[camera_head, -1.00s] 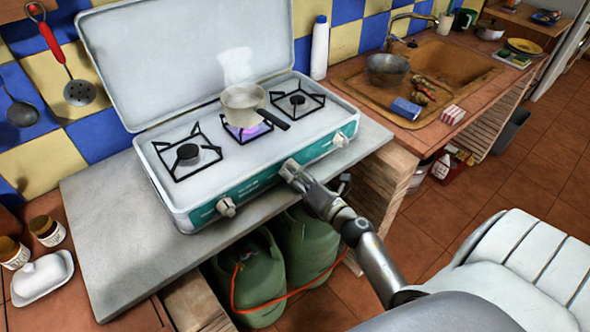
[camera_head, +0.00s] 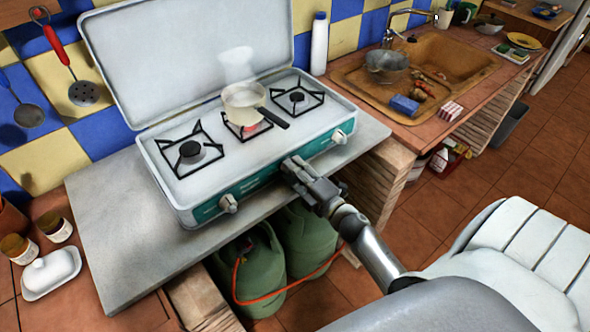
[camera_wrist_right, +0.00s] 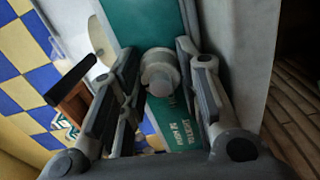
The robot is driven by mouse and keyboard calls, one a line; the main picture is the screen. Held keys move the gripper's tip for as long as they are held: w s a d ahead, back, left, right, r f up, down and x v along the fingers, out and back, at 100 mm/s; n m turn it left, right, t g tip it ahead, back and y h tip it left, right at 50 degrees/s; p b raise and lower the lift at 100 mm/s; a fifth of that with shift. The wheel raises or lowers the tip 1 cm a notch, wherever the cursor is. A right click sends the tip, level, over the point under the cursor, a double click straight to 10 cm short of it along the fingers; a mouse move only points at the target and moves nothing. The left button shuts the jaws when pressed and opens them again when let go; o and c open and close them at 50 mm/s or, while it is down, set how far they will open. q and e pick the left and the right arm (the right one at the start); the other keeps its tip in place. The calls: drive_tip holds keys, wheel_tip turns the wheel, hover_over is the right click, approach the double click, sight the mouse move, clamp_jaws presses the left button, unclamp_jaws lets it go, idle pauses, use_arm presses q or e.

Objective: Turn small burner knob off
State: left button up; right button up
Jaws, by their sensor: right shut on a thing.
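A white stove (camera_head: 240,172) with a teal front panel stands on the counter, its lid raised. Its left knob (camera_head: 228,203) and right knob (camera_head: 339,137) are clear of my gripper. My right gripper (camera_head: 291,166) is at the middle of the front panel and hides the knob there in the head view. In the right wrist view this middle knob (camera_wrist_right: 160,72) sits between the fingers, which are shut on it. A steaming pot (camera_head: 243,98) stands on the middle burner (camera_head: 237,128), with a reddish glow under it. My left gripper is not in view.
The pot's dark handle (camera_head: 273,118) points toward the front right. Green gas bottles (camera_head: 258,273) with an orange hose stand below the counter (camera_head: 120,240). A sink (camera_head: 452,62) is at the right.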

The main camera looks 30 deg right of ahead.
drive_tip(key=shift+f, duration=0.1)
idle(0.4)
drive_tip(key=o, duration=1)
drive_tip(key=shift+s, duration=0.1)
drive_tip(key=shift+s+f, duration=0.1)
drive_tip(key=shift+s, duration=0.25)
drive_tip(key=shift+s+d+r, duration=0.1)
drive_tip(key=shift+s, duration=1.1)
drive_tip(key=shift+s+d+r, duration=0.1)
drive_tip(key=shift+s+d, duration=0.05)
drive_tip(key=shift+s, duration=1.05)
drive_tip(key=shift+s+d+r, duration=0.1)
drive_tip(key=shift+s, duration=1.1)
